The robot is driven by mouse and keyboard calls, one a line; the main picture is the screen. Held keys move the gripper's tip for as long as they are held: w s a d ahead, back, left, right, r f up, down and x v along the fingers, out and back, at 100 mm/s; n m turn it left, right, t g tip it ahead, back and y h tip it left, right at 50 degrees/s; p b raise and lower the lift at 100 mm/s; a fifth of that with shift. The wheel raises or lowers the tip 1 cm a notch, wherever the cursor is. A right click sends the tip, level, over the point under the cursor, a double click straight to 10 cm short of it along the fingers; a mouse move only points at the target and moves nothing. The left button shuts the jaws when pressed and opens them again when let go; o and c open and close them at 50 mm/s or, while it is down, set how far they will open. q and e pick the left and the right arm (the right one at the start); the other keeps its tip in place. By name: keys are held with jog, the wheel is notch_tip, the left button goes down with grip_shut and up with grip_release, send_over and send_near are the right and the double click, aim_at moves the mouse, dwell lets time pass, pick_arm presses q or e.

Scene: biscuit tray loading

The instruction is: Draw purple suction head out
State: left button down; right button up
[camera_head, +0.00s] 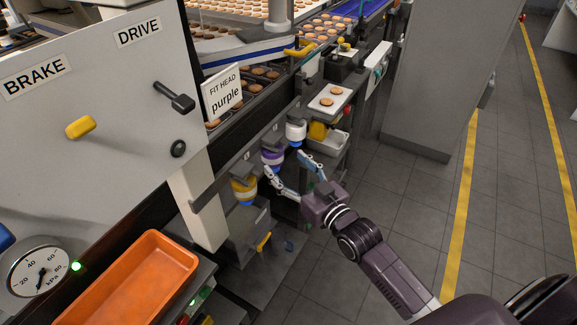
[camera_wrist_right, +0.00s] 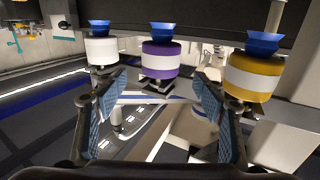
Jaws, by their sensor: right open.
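The purple suction head (camera_head: 272,156), with a white band and a blue cup, sits in a rack below the conveyor, between a yellow head (camera_head: 244,188) and a white head (camera_head: 296,131). In the right wrist view the purple head (camera_wrist_right: 162,62) stands ahead between the fingers, with the white head (camera_wrist_right: 101,51) to its left and the yellow head (camera_wrist_right: 252,75) to its right. My right gripper (camera_head: 285,163) is open and empty, its fingers spread to either side of the purple head. Whether they touch it cannot be told. My left gripper is out of view.
A sign (camera_head: 222,93) reads "FIT HEAD purple". The panel (camera_head: 100,110) with BRAKE and DRIVE controls stands at left, above an orange tray (camera_head: 130,285). A white board (camera_head: 330,98) with biscuits lies beyond the rack. The floor at right is clear.

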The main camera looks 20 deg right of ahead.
aim_at(272, 148)
jog(key=shift+w+a+r, duration=0.1)
jog(key=shift+w+r, duration=0.15)
jog(key=shift+w, duration=0.15)
jog(key=p+x, duration=0.1)
jog(key=x, duration=0.6)
jog(key=shift+f, duration=0.1)
jog(key=shift+s, duration=0.1)
jog(key=c, duration=1.5)
